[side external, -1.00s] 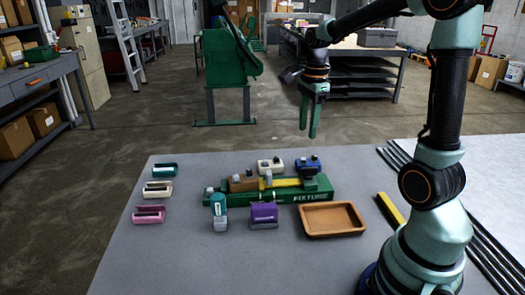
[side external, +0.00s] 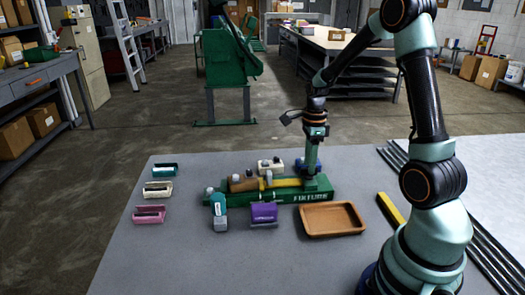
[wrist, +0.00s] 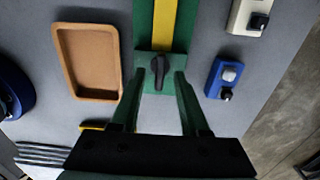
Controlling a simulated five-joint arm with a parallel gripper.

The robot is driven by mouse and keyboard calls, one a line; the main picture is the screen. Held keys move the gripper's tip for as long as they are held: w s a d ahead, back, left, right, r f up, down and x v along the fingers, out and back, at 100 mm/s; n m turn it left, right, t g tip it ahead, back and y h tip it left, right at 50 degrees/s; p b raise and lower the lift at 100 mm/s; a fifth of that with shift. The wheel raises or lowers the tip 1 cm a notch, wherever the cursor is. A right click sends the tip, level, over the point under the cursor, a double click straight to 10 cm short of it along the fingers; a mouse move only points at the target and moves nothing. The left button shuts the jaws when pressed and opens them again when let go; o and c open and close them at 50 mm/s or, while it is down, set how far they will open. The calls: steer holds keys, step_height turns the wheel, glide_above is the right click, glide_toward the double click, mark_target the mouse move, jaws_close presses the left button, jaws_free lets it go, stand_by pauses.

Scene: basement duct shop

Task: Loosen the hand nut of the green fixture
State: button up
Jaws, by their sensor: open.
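The green fixture (side external: 270,197) lies on the grey table with a yellow bar (side external: 283,183) along its top; it also shows in the wrist view (wrist: 143,35). Its black hand nut (wrist: 158,70) sits at the near end of the yellow bar (wrist: 165,22) in the wrist view, with its handle roughly in line with the bar. My gripper (side external: 311,184) points down at the right end of the fixture and hides the nut in the side view. In the wrist view my gripper (wrist: 161,74) is open, its fingertips apart on either side of the nut. I cannot tell whether they touch it.
A tan tray (side external: 306,232) lies in front of the fixture's right end. A purple block (side external: 264,213) and a teal tool (side external: 219,212) stand before it. A blue block (wrist: 221,79) and a white block (wrist: 247,17) sit behind. Three small holders lie at left; black rods lie at right.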

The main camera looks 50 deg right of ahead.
steer(key=shift+f, duration=0.6)
jaws_close()
